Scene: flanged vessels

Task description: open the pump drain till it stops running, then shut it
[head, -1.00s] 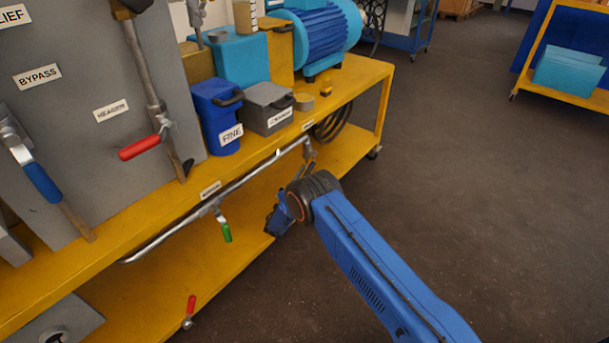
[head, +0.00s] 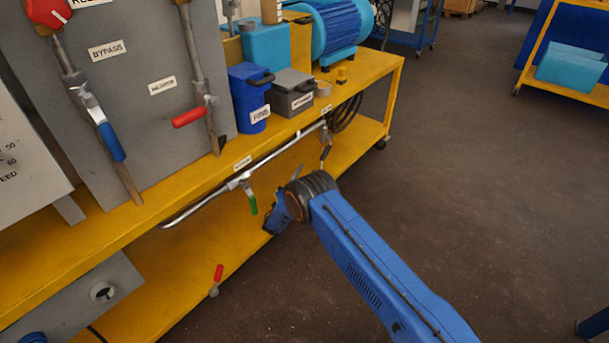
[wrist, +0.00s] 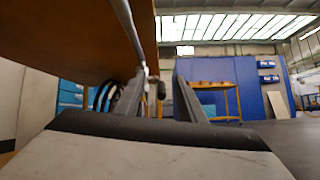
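A metal pipe (head: 200,208) runs along the front edge of the yellow cart. It carries a valve with a green lever (head: 250,204) hanging down, and another valve (head: 325,150) with a dark lever near its right end. The small labels above them are too blurred to read, so I cannot tell which is the pump drain. My gripper (head: 274,214) is in front of the cart, below the pipe and between the two valves, partly hidden by my wrist. In the wrist view my gripper (wrist: 160,98) has its fingers apart, with the pipe (wrist: 130,30) above. No running liquid is visible.
The cart's panel has a blue lever (head: 111,142) and a red lever (head: 188,117). A red-handled valve (head: 217,274) is low at the lower shelf. The floor (head: 450,180) at right is clear.

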